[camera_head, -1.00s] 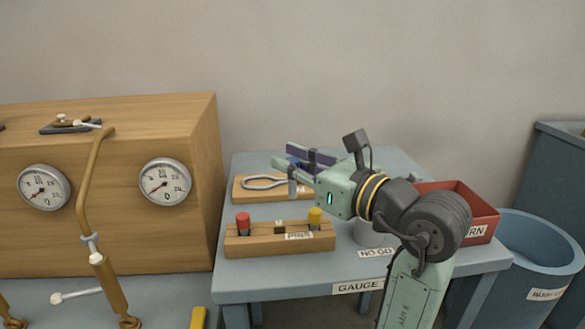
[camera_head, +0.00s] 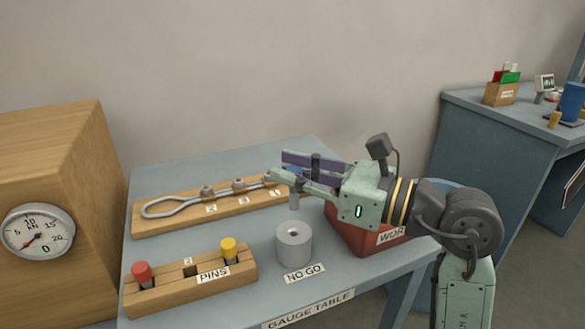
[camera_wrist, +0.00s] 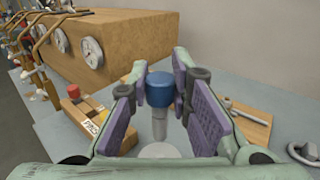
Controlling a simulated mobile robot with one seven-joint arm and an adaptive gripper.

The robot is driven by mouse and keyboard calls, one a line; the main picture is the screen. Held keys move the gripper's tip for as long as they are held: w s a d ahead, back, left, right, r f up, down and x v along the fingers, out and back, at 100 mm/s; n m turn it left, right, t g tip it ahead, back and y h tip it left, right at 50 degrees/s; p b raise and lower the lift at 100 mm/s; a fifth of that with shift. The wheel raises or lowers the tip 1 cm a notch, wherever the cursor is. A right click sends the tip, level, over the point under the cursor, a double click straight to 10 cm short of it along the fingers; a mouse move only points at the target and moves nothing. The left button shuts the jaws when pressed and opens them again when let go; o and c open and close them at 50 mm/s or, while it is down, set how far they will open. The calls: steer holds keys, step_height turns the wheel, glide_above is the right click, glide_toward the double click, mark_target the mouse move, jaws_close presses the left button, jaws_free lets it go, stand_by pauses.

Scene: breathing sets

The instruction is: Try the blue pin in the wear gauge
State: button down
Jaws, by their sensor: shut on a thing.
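My gripper (camera_head: 290,180) is shut on the blue pin (camera_wrist: 160,90), with the cap between the fingers and the grey shank hanging down, roughly upright. In the head view the blue cap (camera_head: 294,170) is partly hidden by the fingers and the shank shows below them. The grey ring gauge (camera_head: 294,248), a short cylinder with a hole in its top, stands on the table by a NO GO label. The pin is above it and apart from it in the head view. In the wrist view the gauge's pale top (camera_wrist: 158,151) shows below the shank.
The wooden pin block (camera_head: 205,285) holds a red pin (camera_head: 142,272) and a yellow pin (camera_head: 229,250), with an empty middle place. A wooden board (camera_head: 170,222) with metal hardware lies behind. A red bin (camera_head: 360,237) stands right, partly behind my gripper.

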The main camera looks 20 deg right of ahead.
mark_target(298, 201)
steer(key=shift+f+b, duration=0.1)
steer(key=shift+b, duration=0.4)
step_height(298, 201, down, 4)
steer(key=b, duration=0.4)
steer(key=shift+f+b, duration=0.15)
steer(key=shift+b, duration=0.25)
steer(key=shift+f+b, duration=0.45)
steer(key=shift+b, duration=0.1)
stand_by(0.5)
steer(key=shift+r, duration=0.15)
stand_by(0.6)
steer(key=shift+r+p, duration=1.05)
steer(key=shift+r, duration=1)
steer(key=shift+f, duration=0.2)
steer(key=shift+f+b, duration=1.55)
steer(key=shift+b, duration=0.4)
steer(key=shift+f+b, duration=0.45)
steer(key=shift+b, duration=0.05)
steer(key=shift+r, duration=0.2)
